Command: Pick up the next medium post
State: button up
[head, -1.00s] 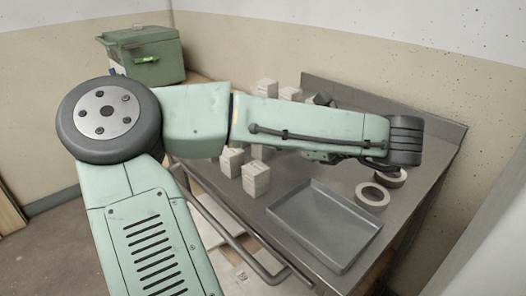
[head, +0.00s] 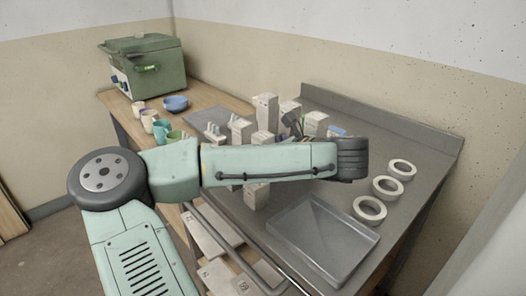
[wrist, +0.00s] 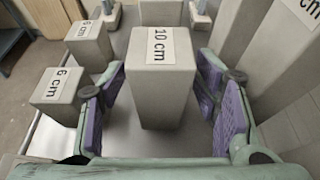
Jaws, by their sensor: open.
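In the wrist view my gripper (wrist: 160,88) is open, with purple-padded fingers to the left and right of a grey post labelled 10 cm (wrist: 160,95). The post stands upright between the fingers and is not gripped. Two shorter posts marked 6 cm, one nearer (wrist: 58,97) and one farther (wrist: 88,45), stand to the left. Taller posts (wrist: 282,50) stand close on the right; one label is cut off by the frame edge.
In the head view a grey tray (head: 322,242) lies at the front of the metal table, with several white rings to its right, one at the front (head: 370,210). A wooden bench at the back left holds cups (head: 161,130), a blue bowl (head: 175,103) and a green kiln-like box (head: 145,65).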

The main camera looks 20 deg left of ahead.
jog(key=shift+c, duration=0.3)
grip_shut()
dwell(0.3)
